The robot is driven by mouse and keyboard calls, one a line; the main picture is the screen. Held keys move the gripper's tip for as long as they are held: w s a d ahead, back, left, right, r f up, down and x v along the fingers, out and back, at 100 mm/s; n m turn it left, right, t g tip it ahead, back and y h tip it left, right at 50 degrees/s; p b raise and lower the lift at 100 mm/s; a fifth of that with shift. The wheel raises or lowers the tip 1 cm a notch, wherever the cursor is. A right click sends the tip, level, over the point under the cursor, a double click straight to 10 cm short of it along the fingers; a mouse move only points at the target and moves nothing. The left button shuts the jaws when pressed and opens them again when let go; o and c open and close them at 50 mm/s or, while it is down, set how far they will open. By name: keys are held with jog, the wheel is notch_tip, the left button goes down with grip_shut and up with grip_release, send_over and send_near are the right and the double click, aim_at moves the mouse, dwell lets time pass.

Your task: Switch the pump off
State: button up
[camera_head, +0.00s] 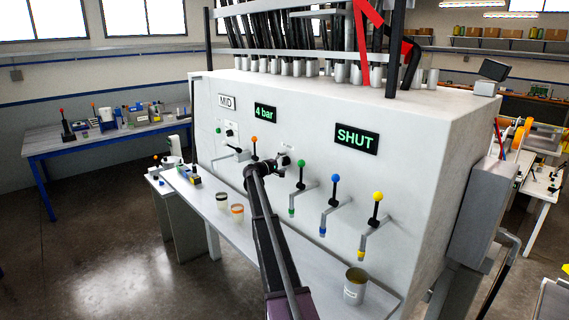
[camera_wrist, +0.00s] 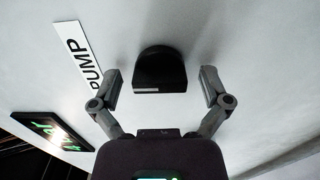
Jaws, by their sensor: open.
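A black rounded knob (camera_wrist: 160,62) with a white mark on its edge stands out from the white panel, next to a white label reading PUMP (camera_wrist: 76,58) in the wrist view. My gripper (camera_wrist: 161,84) is open, with one finger on each side of the knob and a gap on both sides. It holds nothing. In the head view my gripper (camera_head: 284,160) is at the front of the white machine (camera_head: 320,105), between the orange-topped and green-topped levers. My arm hides part of the panel there, and the knob is hard to make out.
Levers with orange (camera_head: 254,148), green (camera_head: 299,175), blue (camera_head: 332,192) and yellow (camera_head: 376,209) tops stick out nearby. Displays read 4 bar (camera_head: 265,112) and SHUT (camera_head: 357,138). Cans, one at the right (camera_head: 355,287), stand on the ledge below.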

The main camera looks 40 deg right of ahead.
jog(key=shift+a, duration=0.15)
jog(key=a, duration=1.1)
jog(key=shift+s+a, duration=0.35)
jog(key=shift+s, duration=0.1)
jog(key=s+a+f+m+y+b, duration=0.15)
jog(key=s+a+f+y, duration=0.35)
jog(key=s+a+f, duration=0.55)
jog(key=s+a+f+y+b, duration=0.35)
jog(key=s+a+f, duration=0.35)
jog(key=s+a, duration=0.65)
jog(key=s+a+f+y+b, duration=0.1)
jog(key=s+a+f+y, duration=0.3)
jog(key=s+a, duration=0.6)
jog(key=s+a+f+g+y+b, duration=0.1)
jog(key=s+a+f+y, duration=0.3)
jog(key=s+a, duration=0.6)
jog(key=a+y, duration=0.1)
jog(key=a, duration=0.3)
jog(key=shift+a, duration=0.2)
